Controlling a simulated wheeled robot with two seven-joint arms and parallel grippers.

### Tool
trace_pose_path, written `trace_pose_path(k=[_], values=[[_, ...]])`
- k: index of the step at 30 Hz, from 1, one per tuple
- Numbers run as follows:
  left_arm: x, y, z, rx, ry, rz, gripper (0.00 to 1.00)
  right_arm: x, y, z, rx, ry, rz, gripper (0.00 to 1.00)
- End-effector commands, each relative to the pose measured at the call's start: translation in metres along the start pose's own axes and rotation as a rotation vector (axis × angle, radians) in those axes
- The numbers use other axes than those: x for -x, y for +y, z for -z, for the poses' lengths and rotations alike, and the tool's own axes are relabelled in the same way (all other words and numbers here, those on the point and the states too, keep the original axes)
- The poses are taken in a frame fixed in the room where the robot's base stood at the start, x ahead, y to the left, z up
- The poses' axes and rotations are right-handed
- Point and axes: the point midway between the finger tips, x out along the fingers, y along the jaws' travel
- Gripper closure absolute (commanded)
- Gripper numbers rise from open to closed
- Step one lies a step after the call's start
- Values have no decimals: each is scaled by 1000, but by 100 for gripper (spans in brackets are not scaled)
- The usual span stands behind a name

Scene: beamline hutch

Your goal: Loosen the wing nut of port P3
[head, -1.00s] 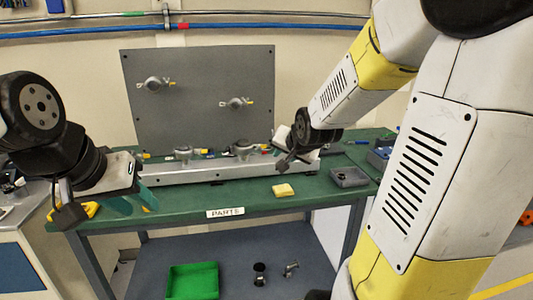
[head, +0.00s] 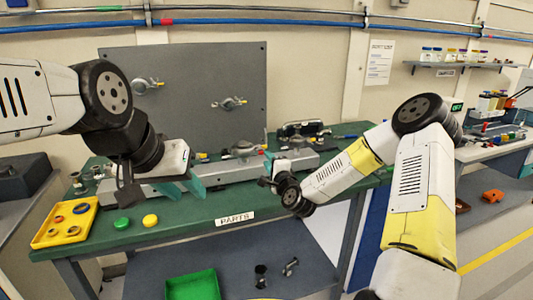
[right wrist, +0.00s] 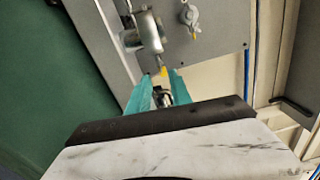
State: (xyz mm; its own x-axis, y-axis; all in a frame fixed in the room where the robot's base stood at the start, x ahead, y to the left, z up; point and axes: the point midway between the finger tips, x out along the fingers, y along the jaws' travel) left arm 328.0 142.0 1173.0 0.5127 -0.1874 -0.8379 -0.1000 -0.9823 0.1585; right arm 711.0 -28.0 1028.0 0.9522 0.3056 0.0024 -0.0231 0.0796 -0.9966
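Port clamps with yellow-tipped wing nuts show in the head view: two on the grey upright panel, upper (head: 140,86) and lower (head: 229,103), and one on the metal rail (head: 243,148). No port label is legible, so I cannot tell which is P3. My left gripper (head: 181,190) is open and empty in front of the rail's left part. My right gripper (right wrist: 160,80) has its teal fingers apart; in the head view its fingers are mostly hidden. In the right wrist view a clamp (right wrist: 147,32) with a yellow tip (right wrist: 163,71) lies just beyond the fingertips.
The green bench (head: 150,222) holds a yellow tray (head: 66,222) of small parts, a green disc (head: 121,223) and a yellow disc (head: 150,220). A green bin (head: 193,286) stands on the lower shelf. The bench front centre is clear.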

Motion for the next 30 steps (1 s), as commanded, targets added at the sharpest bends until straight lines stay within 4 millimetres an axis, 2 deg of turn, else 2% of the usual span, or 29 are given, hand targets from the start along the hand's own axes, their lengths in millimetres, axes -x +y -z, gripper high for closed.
trace_pose_path(k=[12,17,24,25,28,30], values=[[0,0,0,0,0,0,64,-61,0,-1,3,-1,-2,75],[0,0,0,0,0,0,64,-71,0,-1,4,-2,-3,75],[0,0,0,0,0,0,64,-73,0,0,4,-2,-3,75],[0,0,0,0,0,0,64,-73,0,0,4,-2,-3,76],[0,0,0,0,0,0,64,-72,0,0,4,-2,-3,96],[0,0,0,0,0,0,64,-72,0,0,5,-2,-3,100]])
